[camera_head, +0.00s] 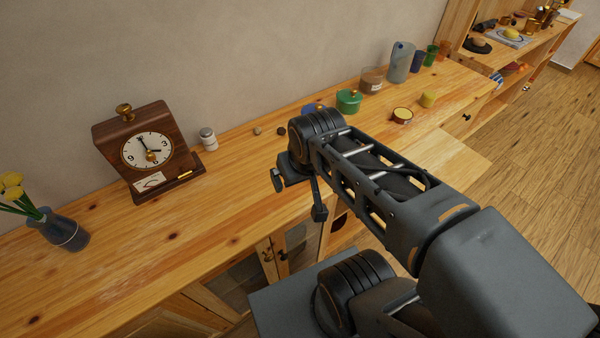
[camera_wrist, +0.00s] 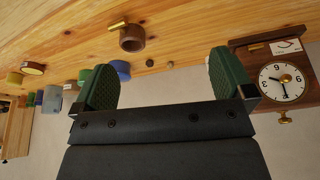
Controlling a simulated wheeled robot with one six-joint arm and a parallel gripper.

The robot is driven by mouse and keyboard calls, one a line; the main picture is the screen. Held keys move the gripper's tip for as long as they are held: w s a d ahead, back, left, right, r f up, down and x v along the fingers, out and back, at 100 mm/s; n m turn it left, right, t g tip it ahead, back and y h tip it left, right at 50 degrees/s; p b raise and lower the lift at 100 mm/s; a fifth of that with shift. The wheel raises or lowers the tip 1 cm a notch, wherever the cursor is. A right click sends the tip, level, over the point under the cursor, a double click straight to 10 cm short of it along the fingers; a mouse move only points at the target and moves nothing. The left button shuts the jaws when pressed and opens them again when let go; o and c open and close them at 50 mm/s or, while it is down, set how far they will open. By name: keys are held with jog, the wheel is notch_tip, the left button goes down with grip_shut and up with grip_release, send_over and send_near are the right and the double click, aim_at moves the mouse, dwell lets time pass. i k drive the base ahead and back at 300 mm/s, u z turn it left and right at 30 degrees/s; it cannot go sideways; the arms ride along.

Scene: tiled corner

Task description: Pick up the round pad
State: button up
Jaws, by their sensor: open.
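A low round piece with a brown rim and a pale top (camera_head: 402,115) lies on the wooden counter beyond my arm; it looks most like the round pad, but I cannot be sure. It also shows at the left of the wrist view (camera_wrist: 33,68). My gripper (camera_head: 298,196) is over the counter's front edge, left of and well apart from this piece. In the wrist view its two green-padded fingers (camera_wrist: 162,62) are wide apart with nothing between them. A brown round cup-like piece (camera_wrist: 131,39) with a brass bar lies beyond the fingers; my arm appears to hide it in the head view.
On the counter (camera_head: 110,270) stand a wooden clock (camera_head: 147,152), a small white-capped jar (camera_head: 208,139), a flower vase (camera_head: 65,232), a green pot (camera_head: 348,101), a yellow cylinder (camera_head: 428,99) and a grey-blue vase (camera_head: 400,62). The counter before the clock is clear.

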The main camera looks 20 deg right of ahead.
aim_at(429, 98)
jog(key=u, duration=0.05)
jog(key=k, duration=0.2)
jog(key=z, duration=1.7)
